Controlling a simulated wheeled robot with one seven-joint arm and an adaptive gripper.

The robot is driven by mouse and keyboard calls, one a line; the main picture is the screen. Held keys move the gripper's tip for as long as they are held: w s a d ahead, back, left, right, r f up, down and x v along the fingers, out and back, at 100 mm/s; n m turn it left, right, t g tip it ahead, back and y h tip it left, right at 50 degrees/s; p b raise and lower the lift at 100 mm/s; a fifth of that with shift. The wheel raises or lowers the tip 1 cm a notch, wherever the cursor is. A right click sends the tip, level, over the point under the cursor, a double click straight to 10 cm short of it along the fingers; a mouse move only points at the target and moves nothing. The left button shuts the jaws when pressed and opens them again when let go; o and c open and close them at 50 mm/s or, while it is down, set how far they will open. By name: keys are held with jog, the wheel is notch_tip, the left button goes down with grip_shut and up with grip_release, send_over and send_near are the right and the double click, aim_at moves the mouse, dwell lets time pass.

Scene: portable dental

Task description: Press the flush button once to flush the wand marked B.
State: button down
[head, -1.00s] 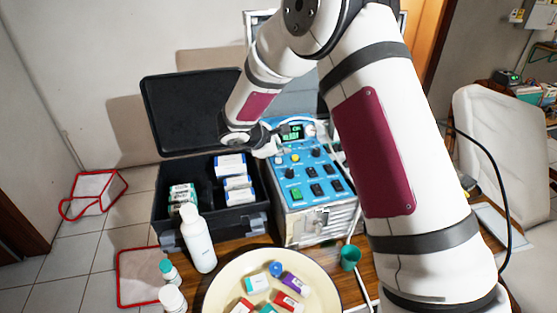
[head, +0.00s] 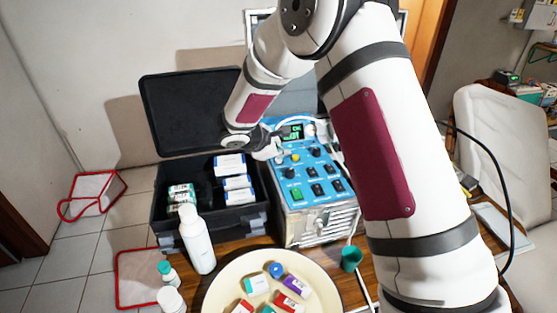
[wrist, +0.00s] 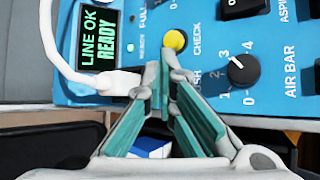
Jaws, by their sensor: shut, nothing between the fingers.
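The blue control panel (head: 325,165) of the dental unit stands on the table in the head view. In the wrist view, its display (wrist: 95,40) reads "LINE OK READY". A yellow button (wrist: 175,41) lies just beyond my fingertips, beside the word "CHECK". A partly covered label ending in "USH" shows by the right finger; any button there is hidden by the fingers. My gripper (wrist: 166,68) is shut and empty over the panel edge; I cannot tell whether it touches. The head view shows it (head: 277,150) at the panel's left side. I cannot make out a wand marked B.
A black dial (wrist: 243,70) and black switches sit right of the fingers. A white line (wrist: 95,77) crosses the panel by the display. An open black case (head: 240,215) stands left of the unit. A white bottle (head: 197,243) and round tray (head: 225,285) are in front.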

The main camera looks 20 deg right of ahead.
jog(key=shift+f+b, duration=0.4)
jog(key=shift+f, duration=0.05)
dwell(0.5)
jog(key=shift+r, duration=0.15)
jog(key=shift+r+p, duration=0.35)
jog(key=shift+r, duration=0.4)
jog(key=shift+s+r+p, duration=0.15)
jog(key=shift+r+p, duration=0.9)
jog(key=shift+r, duration=1.45)
